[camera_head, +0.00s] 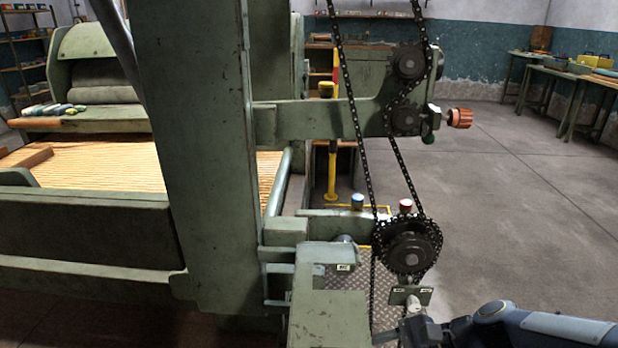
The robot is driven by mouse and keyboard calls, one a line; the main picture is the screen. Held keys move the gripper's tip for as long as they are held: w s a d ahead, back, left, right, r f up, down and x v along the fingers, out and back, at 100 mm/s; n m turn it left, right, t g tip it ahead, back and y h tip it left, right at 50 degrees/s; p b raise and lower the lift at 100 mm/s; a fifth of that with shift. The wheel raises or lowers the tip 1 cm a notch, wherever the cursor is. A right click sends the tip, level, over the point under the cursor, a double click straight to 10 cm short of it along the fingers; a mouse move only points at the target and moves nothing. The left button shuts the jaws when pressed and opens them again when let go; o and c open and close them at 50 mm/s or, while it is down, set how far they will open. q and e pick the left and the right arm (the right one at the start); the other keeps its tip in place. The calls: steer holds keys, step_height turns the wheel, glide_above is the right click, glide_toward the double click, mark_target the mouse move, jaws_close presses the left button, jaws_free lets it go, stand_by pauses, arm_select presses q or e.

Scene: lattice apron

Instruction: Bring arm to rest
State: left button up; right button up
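My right arm (540,325) comes in at the lower right corner. Its grey gripper (398,322) is at the bottom edge, just below the lower chain sprocket (408,252) and a small labelled bracket (408,296). The fingers are small and partly cut off by the frame, so I cannot tell whether they are open or hold anything, or whether they touch the bracket. My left gripper is not in view.
A green machine frame (200,150) fills the left and centre, with a slatted apron (110,165) behind it. The floor (520,190) at right is clear up to the benches (575,80).

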steer(key=s+d+r+n+t+h, duration=0.4)
steer(key=s+d+n+h, duration=0.3)
steer(key=s+n, duration=0.55)
arm_select(q)
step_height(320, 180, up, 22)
steer(key=p, duration=2.2)
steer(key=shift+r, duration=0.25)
arm_select(e)
step_height(320, 180, up, 22)
steer(key=d+n, duration=0.1)
steer(key=shift+w+r+g+y, duration=0.15)
steer(key=shift+w+g+y, duration=0.15)
steer(key=shift+w, duration=0.15)
